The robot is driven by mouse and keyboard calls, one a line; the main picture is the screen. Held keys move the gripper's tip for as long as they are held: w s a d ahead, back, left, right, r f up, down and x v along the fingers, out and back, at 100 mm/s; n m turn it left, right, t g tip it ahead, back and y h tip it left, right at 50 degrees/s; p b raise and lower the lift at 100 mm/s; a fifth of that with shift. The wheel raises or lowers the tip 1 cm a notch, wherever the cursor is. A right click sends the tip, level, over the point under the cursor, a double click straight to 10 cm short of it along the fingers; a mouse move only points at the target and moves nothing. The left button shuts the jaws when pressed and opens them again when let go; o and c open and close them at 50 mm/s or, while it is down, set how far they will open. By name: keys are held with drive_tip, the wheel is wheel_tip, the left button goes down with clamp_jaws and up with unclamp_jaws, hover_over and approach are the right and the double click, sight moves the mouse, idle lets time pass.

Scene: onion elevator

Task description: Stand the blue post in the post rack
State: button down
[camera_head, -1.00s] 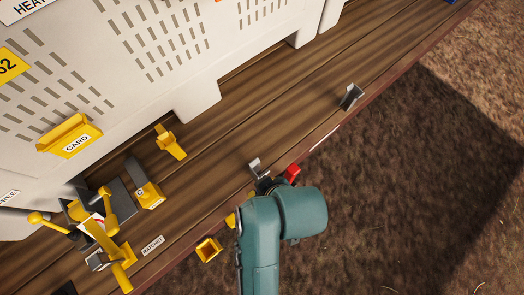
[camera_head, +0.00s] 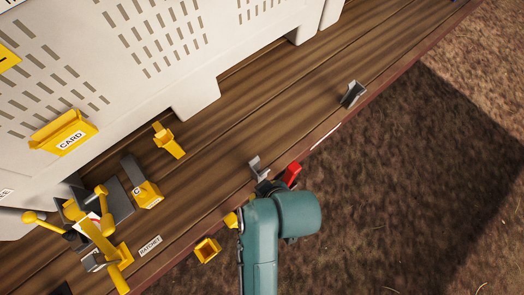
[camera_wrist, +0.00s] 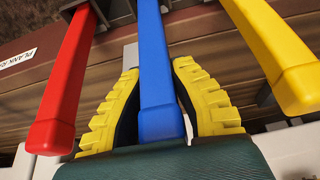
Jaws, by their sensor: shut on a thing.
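The blue post (camera_wrist: 156,75) runs up the middle of the wrist view. My gripper (camera_wrist: 158,100) is shut on it, with a yellow ribbed finger on each side. A red post (camera_wrist: 68,85) stands apart to its left and a yellow post (camera_wrist: 280,55) to its right. Dark brackets (camera_wrist: 120,10) show at the posts' far ends; I cannot tell whether the blue post's end is seated in one. In the head view the red post (camera_head: 292,174) shows beside my teal arm, which hides the blue post and my gripper.
A wooden deck (camera_head: 235,125) carries a white slotted bin (camera_head: 150,60). Grey metal brackets (camera_head: 353,94) stand along its edge. A yellow open socket (camera_head: 207,250) and a yellow-handled lever device (camera_head: 105,240) are at lower left. Brown ground lies clear at right.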

idle(0.3)
drive_tip(key=c, duration=1)
unclamp_jaws()
drive_tip(key=shift+f, duration=0.1)
drive_tip(key=v, duration=1.2)
drive_tip(key=w+r+m+t+p, duration=0.1)
drive_tip(key=w+r+t+p, duration=0.2)
drive_tip(key=w+r, duration=0.35)
drive_tip(key=w+r+t+h+p, duration=0.1)
drive_tip(key=w+r+t+p, duration=0.25)
drive_tip(key=r, duration=0.55)
drive_tip(key=w+r+m+t+p, duration=0.1)
drive_tip(key=w+r+t+p, duration=0.15)
drive_tip(key=w+r, duration=0.4)
drive_tip(key=s+d+r+m+t+h, duration=0.1)
drive_tip(key=r+m+t, duration=0.1)
drive_tip(key=r, duration=0.5)
drive_tip(key=s+d+r+m+t+h+p, duration=0.1)
drive_tip(key=s+r+m+t, duration=0.1)
drive_tip(key=r+t, duration=0.2)
drive_tip(key=s+d+r+m+t, duration=0.1)
drive_tip(key=r+m+t, duration=0.1)
drive_tip(key=r, duration=0.8)
drive_tip(key=shift+s+d+r+t+h, duration=0.15)
drive_tip(key=shift+d+r+t+h, duration=0.2)
drive_tip(key=shift+t, duration=0.45)
drive_tip(key=shift+a, duration=0.1)
